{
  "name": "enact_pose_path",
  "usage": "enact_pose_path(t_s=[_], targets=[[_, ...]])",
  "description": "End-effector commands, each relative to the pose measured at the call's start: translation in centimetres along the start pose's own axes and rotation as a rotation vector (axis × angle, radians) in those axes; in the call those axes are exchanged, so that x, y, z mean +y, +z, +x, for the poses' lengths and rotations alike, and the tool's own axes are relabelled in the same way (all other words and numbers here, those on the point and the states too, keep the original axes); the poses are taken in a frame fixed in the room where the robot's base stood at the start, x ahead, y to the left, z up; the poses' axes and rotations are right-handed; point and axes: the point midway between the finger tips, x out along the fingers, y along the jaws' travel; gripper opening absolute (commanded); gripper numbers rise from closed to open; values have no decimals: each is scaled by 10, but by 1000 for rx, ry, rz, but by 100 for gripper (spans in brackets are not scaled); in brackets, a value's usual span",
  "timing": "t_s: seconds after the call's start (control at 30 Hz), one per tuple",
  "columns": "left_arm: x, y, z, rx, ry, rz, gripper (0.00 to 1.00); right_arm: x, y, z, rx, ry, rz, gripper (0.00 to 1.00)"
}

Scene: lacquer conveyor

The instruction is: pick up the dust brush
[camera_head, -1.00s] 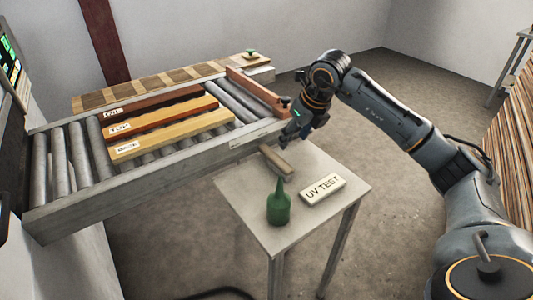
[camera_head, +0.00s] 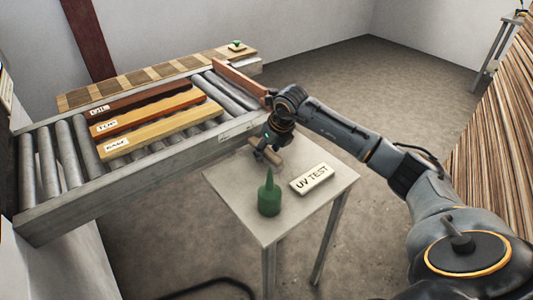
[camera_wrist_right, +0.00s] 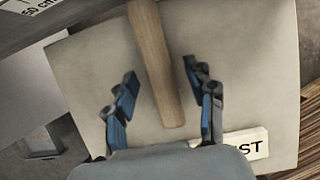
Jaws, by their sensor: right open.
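The dust brush shows as a long wooden handle (camera_wrist_right: 156,65) in the right wrist view, lying on the small table (camera_wrist_right: 85,65). In the head view it is the wooden piece (camera_head: 294,157) at the table's far side, partly hidden by my right gripper. My right gripper (camera_head: 266,154) is low over it. In the wrist view the blue-padded fingers of my right gripper (camera_wrist_right: 160,92) are spread, one on each side of the handle, with a gap on both sides. Any bristles are hidden. My left gripper is not in view.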

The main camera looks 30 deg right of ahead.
Motion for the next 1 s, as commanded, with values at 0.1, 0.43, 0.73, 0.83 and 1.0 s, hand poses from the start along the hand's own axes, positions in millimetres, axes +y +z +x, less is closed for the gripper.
enact_pose_path(t_s=[0.1,0.43,0.73,0.83,1.0], targets=[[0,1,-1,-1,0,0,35,0,-1,12,1,0,1,55],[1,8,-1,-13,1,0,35,-1,-1,14,0,-1,0,55],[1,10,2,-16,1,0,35,-1,-2,17,0,-1,0,55],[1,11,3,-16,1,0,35,-1,-2,18,0,-1,0,55],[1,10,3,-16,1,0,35,-1,-2,18,-1,-1,0,55]])
